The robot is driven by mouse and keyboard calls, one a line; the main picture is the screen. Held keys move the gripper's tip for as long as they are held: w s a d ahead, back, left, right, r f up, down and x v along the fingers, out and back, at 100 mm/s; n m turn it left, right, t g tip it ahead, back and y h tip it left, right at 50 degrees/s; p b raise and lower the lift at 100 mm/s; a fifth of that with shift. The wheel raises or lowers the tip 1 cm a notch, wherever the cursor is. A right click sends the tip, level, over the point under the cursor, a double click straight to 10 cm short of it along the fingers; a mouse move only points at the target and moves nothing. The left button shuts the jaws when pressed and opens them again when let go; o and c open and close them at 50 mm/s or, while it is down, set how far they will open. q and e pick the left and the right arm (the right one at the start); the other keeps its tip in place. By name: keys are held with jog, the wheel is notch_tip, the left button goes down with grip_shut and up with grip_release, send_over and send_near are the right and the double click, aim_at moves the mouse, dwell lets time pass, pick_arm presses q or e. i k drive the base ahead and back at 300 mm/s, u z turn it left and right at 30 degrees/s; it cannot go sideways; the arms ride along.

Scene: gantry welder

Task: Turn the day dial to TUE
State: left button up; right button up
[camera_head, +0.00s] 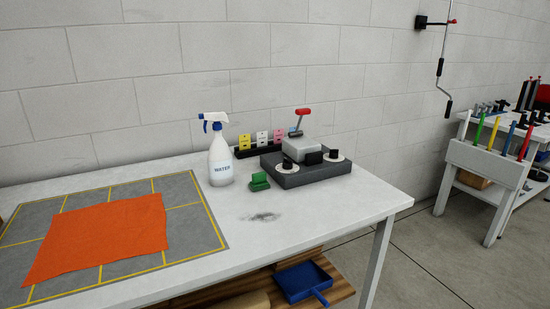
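A dark grey box (312,176) with a light grey block on top stands near the back right of the white table. Two white round dials with black knobs sit on it, a left dial (287,168) and a right dial (336,159). Their markings are too small to read, so I cannot tell which is the day dial or where it points. A lever with a red handle (302,112) rises above the block. Neither of my grippers is in view.
A spray bottle (220,163) and a green object (260,182) stand left of the box. Coloured cards (262,138) stand behind. An orange cloth (100,236) lies on a grey mat (190,229). The table (310,212) is clear in front of the box.

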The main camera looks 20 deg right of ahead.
aim_at(333, 154)
jog(key=k, duration=0.5)
jog(key=z, duration=2.1)
jog(key=i, duration=1.1)
jog(key=u, duration=0.65)
